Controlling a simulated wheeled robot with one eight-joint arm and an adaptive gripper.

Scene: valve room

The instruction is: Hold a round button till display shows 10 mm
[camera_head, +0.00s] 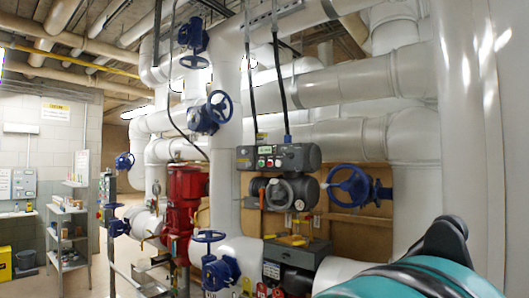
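A grey actuator box (300,156) sits on the pipework near the middle of the view. Small round buttons (265,162), green and red, show on its front. More small coloured round buttons (263,290), red among them, show low down at the bottom edge of the view. No display reading can be made out, and I cannot tell which part is the display. My gripper is not in view. Part of my teal and black arm shows at the lower right, in front of the pipes.
Large white pipes (330,85) fill the middle and right. Blue handwheels (355,186) stick out at several heights. A red pump body (184,195) stands left of centre. Shelves (68,235) and a wall panel are at the left, with open floor between.

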